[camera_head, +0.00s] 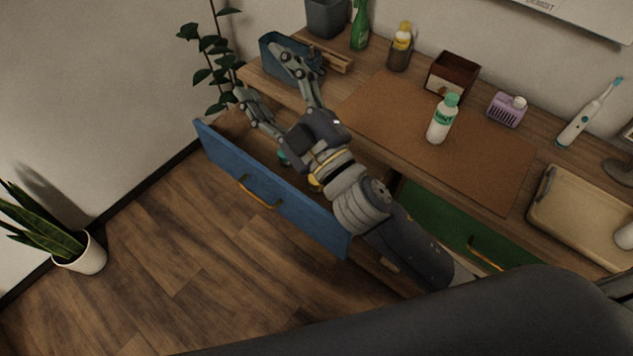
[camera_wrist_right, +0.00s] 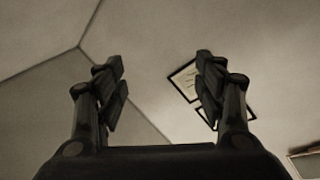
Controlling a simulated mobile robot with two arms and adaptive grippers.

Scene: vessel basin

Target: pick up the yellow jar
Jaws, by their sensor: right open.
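A small yellow thing (camera_head: 314,182), perhaps the yellow jar, shows in the open blue drawer (camera_head: 273,190), mostly hidden behind my right arm. I cannot make out its full shape. A teal thing (camera_head: 284,158) lies near it in the drawer. My right gripper (camera_head: 262,76) is open and empty, stretched over the drawer's far left end and the desk's left end, beyond the yellow thing. In the right wrist view, its two spread fingers (camera_wrist_right: 158,75) have nothing between them and face the wall and ceiling. My left gripper is not in view.
The wooden desk holds a dark blue box (camera_head: 272,57), a white-green bottle (camera_head: 442,120) on a brown mat (camera_head: 385,105), a brown box (camera_head: 452,76) and a beige tray (camera_head: 580,215). A green drawer (camera_head: 440,215) is partly open.

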